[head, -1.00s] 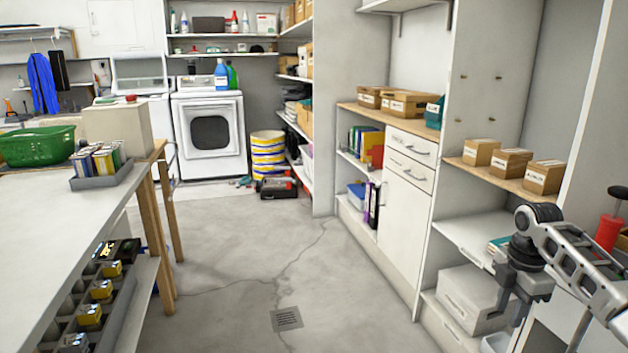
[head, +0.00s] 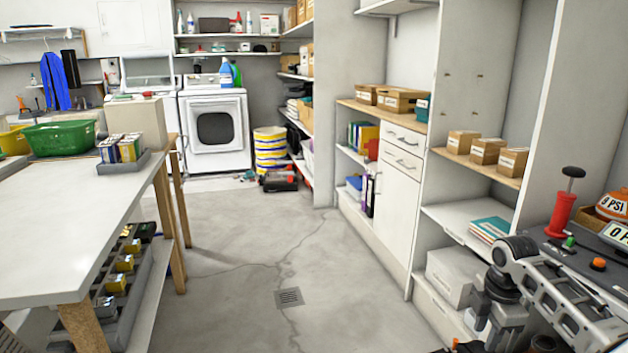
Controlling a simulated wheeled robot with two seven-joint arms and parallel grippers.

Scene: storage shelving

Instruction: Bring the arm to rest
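My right gripper (head: 492,328) is at the lower right of the head view, at the end of my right arm. It points down, in front of the lower shelves of the storage unit. Its fingertips are low in the picture and small, so I cannot tell whether they are open or shut. I see no object hanging from it. My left gripper is not in the view.
A table (head: 60,230) with a green basket (head: 60,138) stands at the left. Shelving (head: 470,215) with small boxes lines the right. The concrete floor (head: 235,250) between is clear.

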